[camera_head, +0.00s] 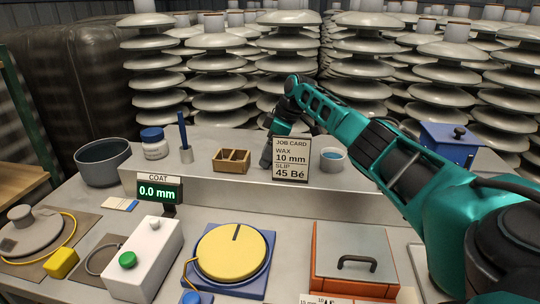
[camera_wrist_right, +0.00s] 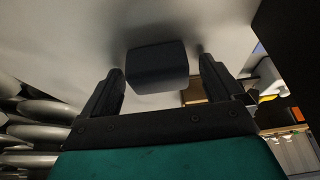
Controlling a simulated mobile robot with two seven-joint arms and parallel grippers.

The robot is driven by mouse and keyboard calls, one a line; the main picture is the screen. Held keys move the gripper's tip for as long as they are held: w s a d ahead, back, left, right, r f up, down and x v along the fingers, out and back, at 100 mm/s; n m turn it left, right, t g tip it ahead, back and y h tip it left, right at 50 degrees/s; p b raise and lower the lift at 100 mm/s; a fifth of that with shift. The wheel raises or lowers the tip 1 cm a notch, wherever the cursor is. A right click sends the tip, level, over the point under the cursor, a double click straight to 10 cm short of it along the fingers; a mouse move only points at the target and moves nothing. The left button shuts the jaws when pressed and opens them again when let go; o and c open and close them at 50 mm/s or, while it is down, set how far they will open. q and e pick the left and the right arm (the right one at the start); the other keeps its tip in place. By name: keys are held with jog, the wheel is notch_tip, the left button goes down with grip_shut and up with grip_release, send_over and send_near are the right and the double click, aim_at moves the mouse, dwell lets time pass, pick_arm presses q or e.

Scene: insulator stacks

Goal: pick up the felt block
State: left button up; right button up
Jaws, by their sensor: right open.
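A dark grey block, apparently the felt block (camera_wrist_right: 157,67), shows in the right wrist view on a pale surface. My right gripper (camera_wrist_right: 161,75) is open, with one finger to each side of the block and gaps between them. In the head view my right gripper (camera_head: 268,150) is at the raised shelf, beside the job card, partly hidden by the card and my own arm. I cannot make out the block there. My left gripper is not in view.
The job card (camera_head: 291,158) and a wooden divided box (camera_head: 232,160) stand close to my right gripper. A blue lidded box (camera_head: 449,142) is further right. Insulator stacks (camera_head: 217,84) fill the back.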

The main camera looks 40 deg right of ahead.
jog(key=shift+c, duration=0.4)
jog(key=c, duration=1)
jog(key=shift+o, duration=0.2)
notch_tip(320, 180, up, 20)
jog(key=p, duration=0.3)
jog(key=shift+p, duration=0.3)
jog(key=o, duration=0.5)
jog(key=shift+c, duration=0.2)
jog(key=c, duration=0.4)
